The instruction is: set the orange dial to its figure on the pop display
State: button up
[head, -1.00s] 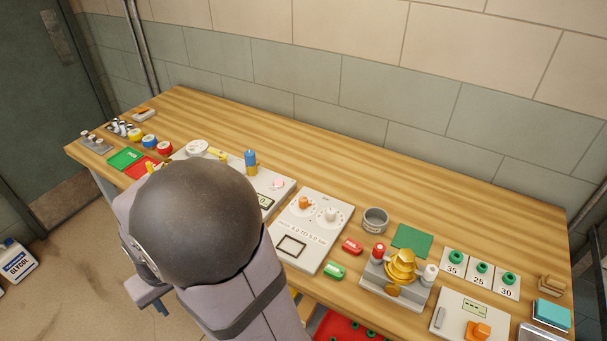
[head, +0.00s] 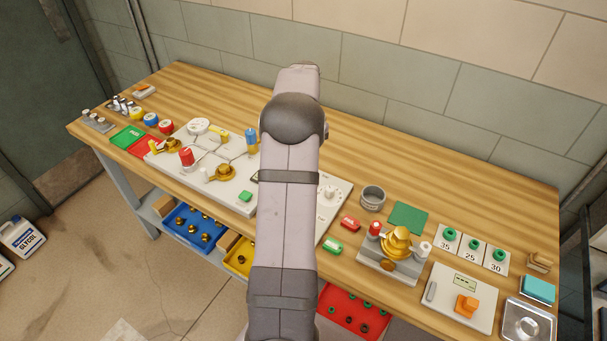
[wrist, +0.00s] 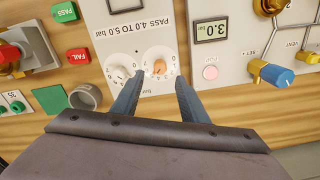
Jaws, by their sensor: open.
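The orange dial (wrist: 158,67) sits on a white panel (wrist: 142,20) marked "PASS 4.0 TO 5.0 bar", seen upside down in the wrist view. A white dial (wrist: 119,72) is beside it; it also shows in the head view (head: 329,191). My gripper (wrist: 159,82) is open, its two blue-grey fingers reaching toward the orange dial, which lies between and just beyond the tips. I cannot tell whether they touch the panel. In the head view my arm hides the orange dial and gripper.
Near the panel are a grey cup (wrist: 84,96), a red FAIL block (wrist: 78,56) and a green PASS block (wrist: 65,12). A blue-handled valve (wrist: 272,74) and a pink button (wrist: 211,73) are on the neighbouring panel. Bare bench (head: 440,170) lies toward the wall.

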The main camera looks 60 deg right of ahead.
jog(key=shift+f+p, duration=1.3)
jog(key=shift+f, duration=2.35)
grip_shut()
